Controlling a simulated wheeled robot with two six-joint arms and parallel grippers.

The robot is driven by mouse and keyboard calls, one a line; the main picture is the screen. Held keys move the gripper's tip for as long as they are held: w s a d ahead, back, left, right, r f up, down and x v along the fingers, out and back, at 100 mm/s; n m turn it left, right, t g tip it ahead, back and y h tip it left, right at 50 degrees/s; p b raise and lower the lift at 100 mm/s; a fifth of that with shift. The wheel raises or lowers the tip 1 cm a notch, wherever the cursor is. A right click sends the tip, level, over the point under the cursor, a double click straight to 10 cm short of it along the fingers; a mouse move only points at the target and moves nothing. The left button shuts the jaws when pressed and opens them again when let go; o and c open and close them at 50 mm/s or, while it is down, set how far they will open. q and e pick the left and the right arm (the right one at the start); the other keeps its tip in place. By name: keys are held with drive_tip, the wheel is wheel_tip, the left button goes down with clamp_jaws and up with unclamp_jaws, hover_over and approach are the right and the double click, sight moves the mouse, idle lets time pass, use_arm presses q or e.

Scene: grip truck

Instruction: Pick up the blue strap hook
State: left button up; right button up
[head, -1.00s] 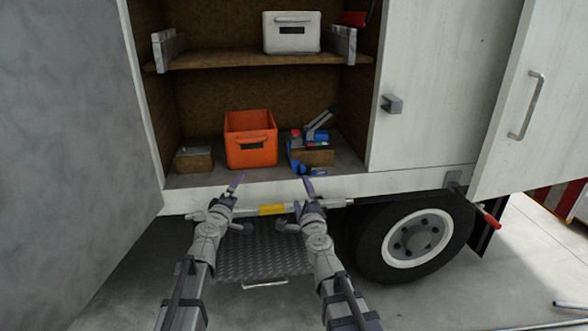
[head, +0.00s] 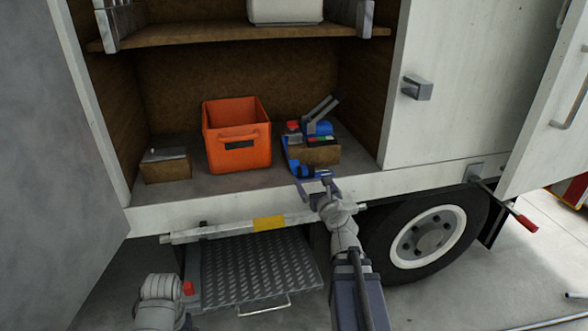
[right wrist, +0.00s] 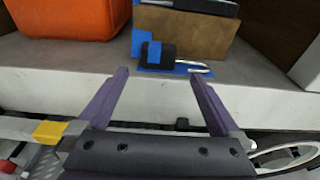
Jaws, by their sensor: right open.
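My right gripper (head: 317,188) is open and empty just in front of the compartment's edge, close to the hook. In the right wrist view its fingers (right wrist: 159,76) point toward the strap and hook, with nothing between them. Of my left arm only a link shows at the lower left; its gripper is out of view.
An orange crate (head: 238,165) stands left of the brown box (head: 315,155), which holds blue and grey tools. A smaller box (head: 166,168) is at the far left. The white sill (head: 220,208) runs along the front. A shelf (head: 210,34) is above.

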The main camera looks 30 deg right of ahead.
sight(307, 172)
drive_tip(key=shift+x, duration=1.4)
drive_tip(key=shift+w+r, duration=0.2)
drive_tip(key=shift+w, duration=0.2)
drive_tip(key=x, duration=0.4)
drive_tip(key=shift+w+r, duration=0.25)
drive_tip(key=shift+r, duration=0.05)
drive_tip(key=shift+s, duration=0.1)
drive_tip(key=shift+c, duration=0.4)
drive_tip(key=c, duration=1.4)
drive_tip(key=shift+r, duration=0.1)
wheel_tip(307, 172, up, 18)
drive_tip(key=p, duration=1.8)
